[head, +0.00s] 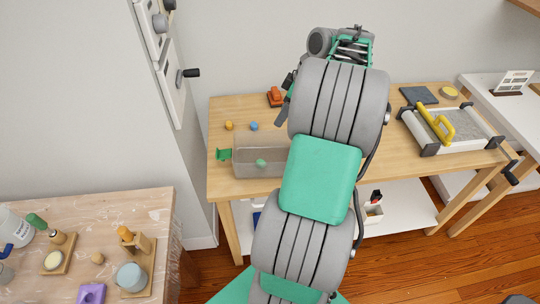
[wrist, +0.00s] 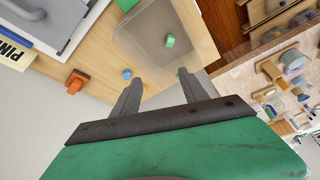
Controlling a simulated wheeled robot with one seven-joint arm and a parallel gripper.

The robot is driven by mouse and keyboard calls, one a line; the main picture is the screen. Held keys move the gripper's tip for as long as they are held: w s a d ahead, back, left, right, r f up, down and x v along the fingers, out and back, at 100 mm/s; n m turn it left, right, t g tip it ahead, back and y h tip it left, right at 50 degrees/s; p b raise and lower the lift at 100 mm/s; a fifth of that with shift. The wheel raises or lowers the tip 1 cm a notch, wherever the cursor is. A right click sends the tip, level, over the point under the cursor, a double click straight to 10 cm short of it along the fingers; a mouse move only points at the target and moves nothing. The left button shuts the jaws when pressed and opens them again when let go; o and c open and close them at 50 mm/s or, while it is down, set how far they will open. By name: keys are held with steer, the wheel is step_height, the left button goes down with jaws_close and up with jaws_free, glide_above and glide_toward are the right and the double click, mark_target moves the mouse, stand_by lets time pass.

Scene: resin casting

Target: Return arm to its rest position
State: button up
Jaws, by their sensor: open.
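My arm rises through the middle of the head view and reaches over the wooden table (head: 415,173). Its own links hide most of the gripper there. In the wrist view my gripper (wrist: 157,88) shows two grey fingers set apart, with nothing between them. The fingers point toward the table edge and a clear bin (wrist: 130,38), which also shows in the head view (head: 245,170). A small green piece (wrist: 170,41) lies in the bin.
An orange object (head: 275,98), a yellow piece (head: 229,125) and a blue piece (head: 254,126) sit on the table's left part. A framed device with a yellow handle (head: 443,128) stands at right. A cluttered workbench (head: 60,215) is at lower left. Floor shows between.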

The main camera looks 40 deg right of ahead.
steer(key=s+f+m+g, duration=0.1)
steer(key=s+f+m, duration=0.6)
steer(key=m, duration=0.4)
steer(key=s+a+f+m+g+h, duration=0.1)
steer(key=s+a+f+m+g, duration=0.2)
steer(key=a, duration=0.5)
steer(key=w+a+r+n+t, duration=0.1)
steer(key=a+r+n, duration=0.1)
steer(key=a, duration=0.6)
steer(key=w+a+r+n+t, duration=0.1)
steer(key=a+r+n, duration=0.2)
steer(key=a, duration=0.6)
steer(key=w+a+r+n+t+h, duration=0.1)
steer(key=a+r+n, duration=0.2)
steer(key=a, duration=0.5)
steer(key=shift+a+r, duration=0.15)
steer(key=shift+r, duration=0.4)
